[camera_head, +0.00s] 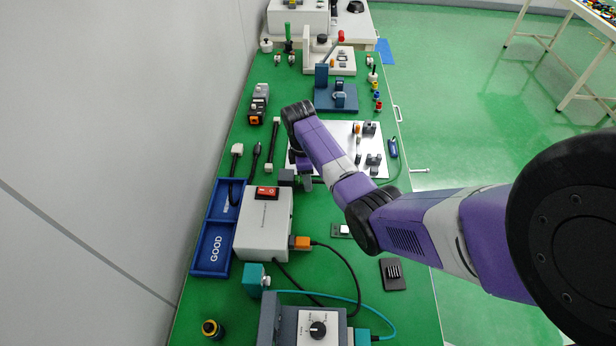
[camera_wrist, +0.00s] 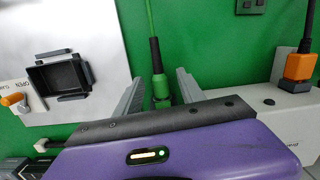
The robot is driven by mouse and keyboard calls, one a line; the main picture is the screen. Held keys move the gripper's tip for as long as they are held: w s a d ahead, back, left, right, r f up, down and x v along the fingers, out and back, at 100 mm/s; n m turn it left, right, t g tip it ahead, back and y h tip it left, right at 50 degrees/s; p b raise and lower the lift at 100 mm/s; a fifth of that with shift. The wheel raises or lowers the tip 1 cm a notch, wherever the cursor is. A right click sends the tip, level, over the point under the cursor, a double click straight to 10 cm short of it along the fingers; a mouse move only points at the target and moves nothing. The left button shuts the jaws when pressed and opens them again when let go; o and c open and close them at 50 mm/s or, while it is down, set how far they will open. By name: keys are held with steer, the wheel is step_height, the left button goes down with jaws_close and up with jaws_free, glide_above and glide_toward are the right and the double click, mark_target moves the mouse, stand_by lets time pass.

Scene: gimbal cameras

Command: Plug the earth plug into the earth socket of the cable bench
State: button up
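The earth plug (camera_wrist: 160,88) is green with a black sleeve, and its green cable runs up in the wrist view. It sits between the two grey fingers of my gripper (camera_wrist: 158,92), with visible gaps on both sides. The gripper is open around the plug. The plug's front end is hidden by the gripper body. In the head view, my gripper (camera_head: 303,182) is low between the silver plate (camera_head: 340,135) and the white box with the red switch (camera_head: 264,222). I cannot pick out the earth socket in either view.
In the wrist view, an orange plug (camera_wrist: 299,66) with a black cable stands at the white box, right of my gripper. A black frame (camera_wrist: 62,78) is on the silver plate at left. Blue trays (camera_head: 214,246) and loose cables lie left on the green bench.

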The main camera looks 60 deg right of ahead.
steer(key=shift+w+a+r+b, duration=0.15)
steer(key=shift+r+b, duration=0.1)
steer(key=shift+r, duration=1.7)
steer(key=shift+w+r+b, duration=0.15)
steer(key=shift+r+b, duration=0.05)
steer(key=shift+r, duration=1.7)
